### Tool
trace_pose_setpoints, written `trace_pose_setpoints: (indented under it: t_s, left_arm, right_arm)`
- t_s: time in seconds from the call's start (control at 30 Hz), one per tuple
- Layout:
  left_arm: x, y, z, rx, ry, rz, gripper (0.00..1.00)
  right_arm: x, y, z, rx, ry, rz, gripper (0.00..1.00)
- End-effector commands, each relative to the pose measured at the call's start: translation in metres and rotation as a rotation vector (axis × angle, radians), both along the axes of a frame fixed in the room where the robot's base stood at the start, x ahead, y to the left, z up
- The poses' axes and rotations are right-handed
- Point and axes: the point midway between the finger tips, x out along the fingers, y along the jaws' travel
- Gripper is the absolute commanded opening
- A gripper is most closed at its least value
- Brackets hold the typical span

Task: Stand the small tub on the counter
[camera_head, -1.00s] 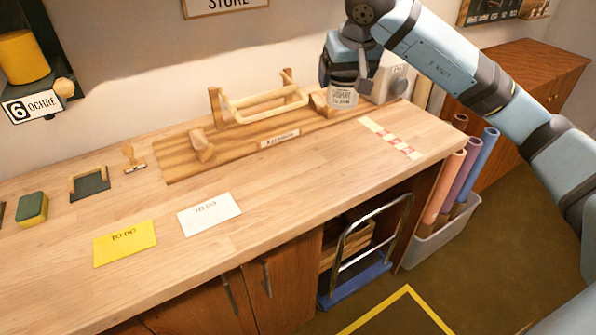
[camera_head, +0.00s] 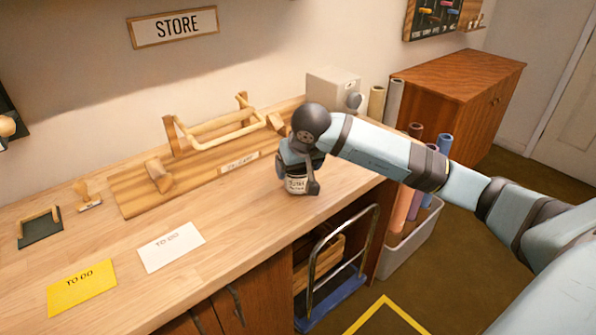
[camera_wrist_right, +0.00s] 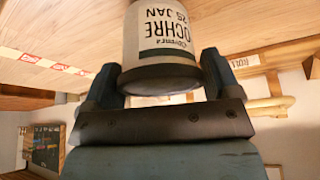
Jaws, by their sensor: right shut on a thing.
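The small tub (camera_head: 296,185) is pale with a printed label and a dark end. My right gripper (camera_head: 299,170) is shut on it, above or at the right part of the wooden counter (camera_head: 225,215). I cannot tell whether the tub touches the counter. In the right wrist view the tub (camera_wrist_right: 165,45) sits between the two fingers of my right gripper (camera_wrist_right: 160,85), its label reading OCHRE and 25 JAN. The arm hides part of the counter behind it. My left gripper is not in view.
A wooden rack with a rail (camera_head: 215,130) stands behind on the counter. A pale box (camera_head: 333,88) is at the back right. A white card (camera_head: 171,247) and a yellow card (camera_head: 82,287) lie at the front left. A grey bin of rolls (camera_head: 408,250) stands beyond the counter's right end.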

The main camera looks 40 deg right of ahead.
Motion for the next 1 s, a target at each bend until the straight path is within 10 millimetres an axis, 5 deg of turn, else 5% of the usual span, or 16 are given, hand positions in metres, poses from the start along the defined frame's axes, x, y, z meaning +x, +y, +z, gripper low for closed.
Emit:
trace_pose_setpoints:
  t_s: [0.1,0.47,0.5,0.57,0.83,1.0]
  left_arm:
    - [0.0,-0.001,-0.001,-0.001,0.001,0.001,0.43]
    - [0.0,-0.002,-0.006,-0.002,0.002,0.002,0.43]
    - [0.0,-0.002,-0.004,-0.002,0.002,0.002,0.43]
    - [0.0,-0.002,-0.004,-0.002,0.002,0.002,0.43]
    - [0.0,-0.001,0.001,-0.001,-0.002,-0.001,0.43]
    - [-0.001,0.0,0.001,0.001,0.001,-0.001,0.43]
  right_arm:
    - [0.0,0.0,-0.014,0.002,0.001,-0.001,0.52]
    - [0.0,0.0,-0.019,0.0,-0.001,0.0,0.52]
    - [0.0,0.0,-0.018,0.0,0.0,0.0,0.89]
    - [0.0,0.0,-0.018,0.0,0.0,0.0,1.0]
    - [0.0,0.0,-0.014,0.001,0.0,-0.001,1.0]
    - [-0.008,0.002,0.006,-0.001,-0.004,0.0,1.0]
